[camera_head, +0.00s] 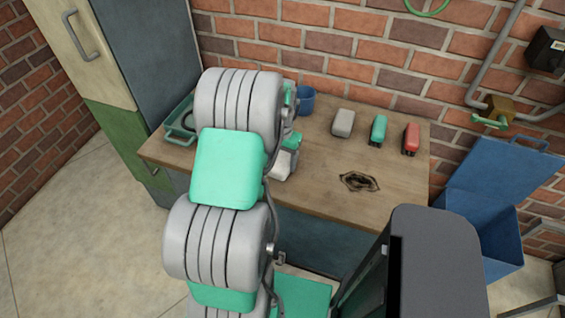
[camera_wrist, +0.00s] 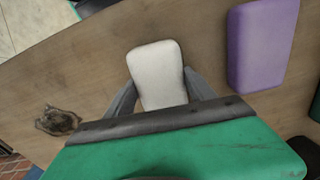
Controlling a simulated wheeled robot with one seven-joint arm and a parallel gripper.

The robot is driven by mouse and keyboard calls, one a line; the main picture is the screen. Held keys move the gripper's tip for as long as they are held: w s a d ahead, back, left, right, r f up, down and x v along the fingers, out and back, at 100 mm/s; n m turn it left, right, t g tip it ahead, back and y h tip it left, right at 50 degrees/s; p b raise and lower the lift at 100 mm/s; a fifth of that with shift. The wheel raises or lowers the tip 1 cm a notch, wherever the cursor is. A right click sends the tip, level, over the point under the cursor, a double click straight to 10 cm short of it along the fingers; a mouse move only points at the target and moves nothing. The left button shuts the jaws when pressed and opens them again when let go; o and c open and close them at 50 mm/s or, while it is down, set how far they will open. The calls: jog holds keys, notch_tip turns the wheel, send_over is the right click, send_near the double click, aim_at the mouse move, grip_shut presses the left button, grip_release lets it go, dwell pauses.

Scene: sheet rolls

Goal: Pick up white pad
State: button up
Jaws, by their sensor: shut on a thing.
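The white pad (camera_wrist: 155,62) is a pale block with rounded corners, seen in the wrist view between the two grey fingers of my gripper (camera_wrist: 161,80). One finger lies along each side of it, and the gripper is shut on it. The pad's near end is hidden behind the dark edge of my gripper's body. In the head view the white pad (camera_head: 284,164) shows only in part beside my arm, over the wooden table. My arm hides most of the gripper there. I cannot tell whether the pad still touches the table.
A purple block (camera_wrist: 262,43) lies right of the pad. A blue bin (camera_head: 480,225) stands at right.

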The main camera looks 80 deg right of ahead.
jog(key=c, duration=0.4)
jog(key=shift+o, duration=0.2)
jog(key=shift+r, duration=0.5)
jog(key=s+a+r+b, duration=0.3)
jog(key=s+a+r, duration=0.2)
jog(key=s+r, duration=0.7)
jog(key=shift+s, duration=0.6)
